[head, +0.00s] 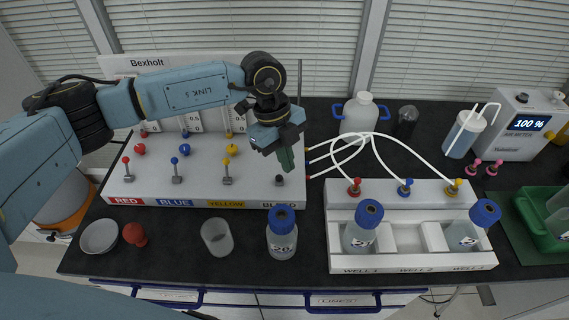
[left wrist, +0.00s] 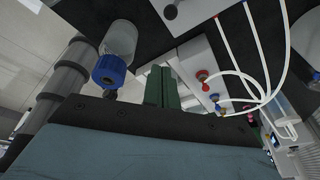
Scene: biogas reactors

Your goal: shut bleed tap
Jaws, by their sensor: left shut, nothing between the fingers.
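The bleed tap (head: 279,181) is a small dark knob on a grey base at the right end of the white Bexholt panel (head: 200,172), above the label "BLEED". Which way its handle points is too small to tell. In the left wrist view a dark knob (left wrist: 170,12) on a white surface at the top edge appears to be this tap. My left gripper (head: 288,160) points down with its green fingers shut and empty, just above and slightly right of the tap. The shut fingers also show in the left wrist view (left wrist: 159,88). My right gripper is not in view.
Red, blue and yellow levers stand left on the panel. A blue-capped bottle (head: 282,232) stands in front of the tap, beside an empty cup (head: 217,237). A white well rack (head: 405,262) with capped bottles is at right; white tubes (head: 340,150) run close by the gripper.

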